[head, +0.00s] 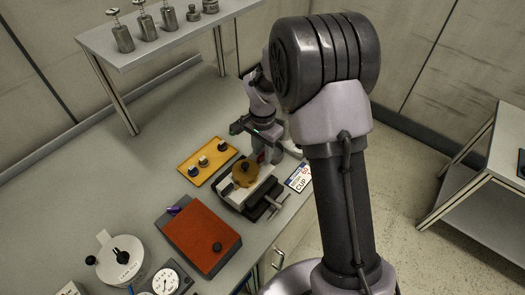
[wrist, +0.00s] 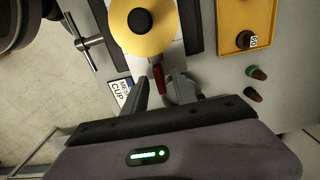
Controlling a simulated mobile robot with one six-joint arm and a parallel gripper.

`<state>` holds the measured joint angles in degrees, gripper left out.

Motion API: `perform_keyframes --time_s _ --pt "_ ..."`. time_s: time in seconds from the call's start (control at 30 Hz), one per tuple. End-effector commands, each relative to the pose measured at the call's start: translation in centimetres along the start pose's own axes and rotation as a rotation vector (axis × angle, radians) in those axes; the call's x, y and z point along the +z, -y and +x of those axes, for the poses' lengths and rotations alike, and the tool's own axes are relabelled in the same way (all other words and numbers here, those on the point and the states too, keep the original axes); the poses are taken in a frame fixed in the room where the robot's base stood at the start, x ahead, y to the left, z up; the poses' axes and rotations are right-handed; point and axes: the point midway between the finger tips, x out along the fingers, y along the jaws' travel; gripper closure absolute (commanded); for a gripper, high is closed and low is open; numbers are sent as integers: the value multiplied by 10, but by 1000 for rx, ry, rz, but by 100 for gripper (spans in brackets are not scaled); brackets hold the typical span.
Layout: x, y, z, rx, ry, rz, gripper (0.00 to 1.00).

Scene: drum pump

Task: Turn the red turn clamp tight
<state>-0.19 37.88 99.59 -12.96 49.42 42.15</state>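The red turn clamp (wrist: 158,78) shows in the wrist view as a short dark red handle just below a round yellow disc (wrist: 142,35). A small bit of the red clamp (head: 261,157) also shows in the head view. My gripper (wrist: 162,84) is open, with one finger on each side of the handle's near end in the wrist view. There is a visible gap between the fingers and the red handle. In the head view my gripper (head: 246,128) is partly hidden by my arm, above the yellow disc's fixture (head: 228,188).
A silvery cup (wrist: 184,90) is close behind the right finger. A T-handled vise screw (wrist: 88,42) and a cup label (wrist: 122,92) lie to the left. A yellow tray (head: 198,172) with small knobs and a red-orange board (head: 190,240) occupy the bench.

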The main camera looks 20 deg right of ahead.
Motion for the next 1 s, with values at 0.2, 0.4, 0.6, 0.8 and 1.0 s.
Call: perform_keyframes --time_s 0.2,0.4,0.6,0.8,1.0 --pt "0 0 -1 1 0 -1 67" --pt "0 1 -45 -3 -2 -1 67" --pt "0 0 -114 -2 -2 0 67" --pt "0 0 -161 -2 -1 0 67" --pt "0 0 -174 1 0 -1 67"
